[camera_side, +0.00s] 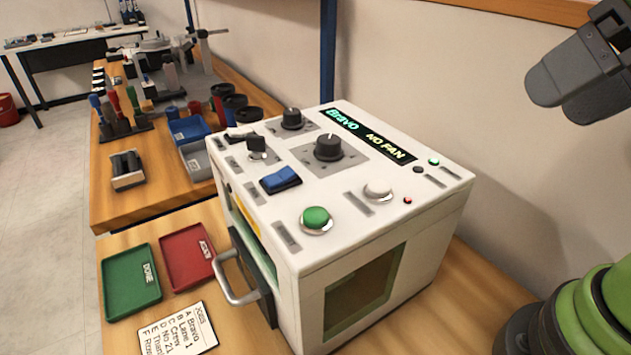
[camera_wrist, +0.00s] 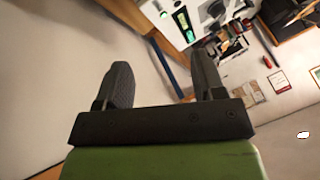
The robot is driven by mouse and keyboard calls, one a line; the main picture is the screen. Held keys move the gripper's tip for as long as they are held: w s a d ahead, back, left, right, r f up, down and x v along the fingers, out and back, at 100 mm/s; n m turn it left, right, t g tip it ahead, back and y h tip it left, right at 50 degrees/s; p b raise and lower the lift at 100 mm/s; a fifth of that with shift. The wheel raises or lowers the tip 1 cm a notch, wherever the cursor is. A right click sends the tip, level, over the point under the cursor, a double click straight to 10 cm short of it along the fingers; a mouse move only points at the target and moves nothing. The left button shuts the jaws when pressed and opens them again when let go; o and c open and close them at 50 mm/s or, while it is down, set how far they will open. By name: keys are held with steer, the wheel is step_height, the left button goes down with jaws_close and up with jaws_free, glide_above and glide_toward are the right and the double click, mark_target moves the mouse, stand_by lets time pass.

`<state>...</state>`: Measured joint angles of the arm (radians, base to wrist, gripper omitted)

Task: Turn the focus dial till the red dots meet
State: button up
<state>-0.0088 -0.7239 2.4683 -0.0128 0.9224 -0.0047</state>
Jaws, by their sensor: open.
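A white laser marker (camera_side: 285,245) stands on the wooden bench in the side view. Its top carries a larger black dial (camera_side: 328,147) on a grey plate and a smaller black dial (camera_side: 291,118) behind it. The labels are too small to tell which is the focus dial. No pair of red dots can be made out. My gripper (camera_side: 562,98) is up at the right, well apart from the machine and to the right of both dials. In the wrist view my gripper (camera_wrist: 160,66) has its two dark fingers spread with nothing between them.
The panel also has a blue rocker (camera_side: 281,179), a green button (camera_side: 316,216), a pale button (camera_side: 378,188), a small red light (camera_side: 407,200) and a display (camera_side: 370,134) reading "Bravo" and "NO FAN". A green tray (camera_side: 108,308) and a red tray (camera_side: 168,275) lie left of the door handle (camera_side: 222,283).

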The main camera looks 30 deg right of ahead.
steer(key=w+a+r+n+g, duration=0.2)
steer(key=w+r+g, duration=0.15)
steer(key=w, duration=0.25)
steer(key=n+g+h, duration=0.2)
steer(key=g, duration=0.2)
glide_toward(329, 139)
step_height(329, 139, down, 9)
steer(key=shift+s+f, duration=0.1)
steer(key=shift+f, duration=0.1)
steer(key=shift+c, duration=0.4)
steer(key=c, duration=0.8)
steer(key=shift+c, duration=0.2)
